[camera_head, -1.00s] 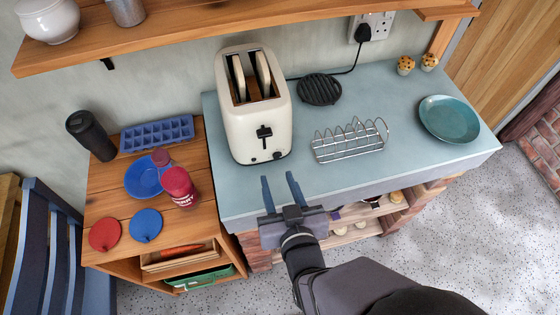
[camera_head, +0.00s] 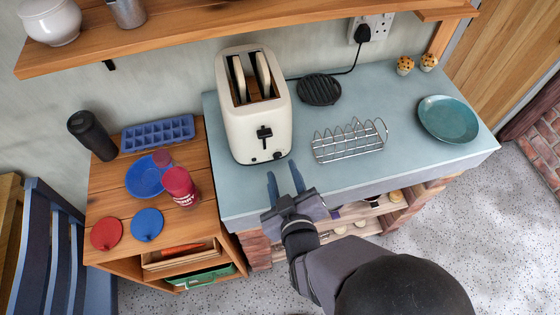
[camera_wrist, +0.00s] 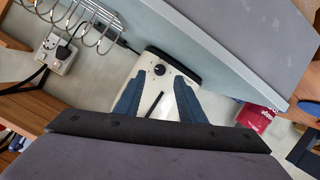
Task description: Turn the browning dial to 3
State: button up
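The cream toaster (camera_head: 246,120) stands on the blue-grey worktop, with a slice of bread in each top slot. Its front end faces my gripper and carries a black lever (camera_head: 264,133). The small round black browning dial (camera_head: 277,155) sits low at the right of that end; its setting is too small to read. My gripper (camera_head: 282,170) is open and empty in front of the dial end, apart from the toaster. In the wrist view the dial (camera_wrist: 159,70) shows between my two blue fingers (camera_wrist: 160,80), with the toaster (camera_wrist: 148,100) behind them.
A wire toast rack (camera_head: 350,140) stands right of the toaster, with a black round trivet (camera_head: 320,90) behind it. A teal plate (camera_head: 448,119) lies further right. A shelf (camera_head: 200,35) hangs above.

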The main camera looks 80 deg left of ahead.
aim_at(278, 157)
jog(key=shift+p+x, duration=0.5)
jog(key=shift+x, duration=1.7)
grip_shut()
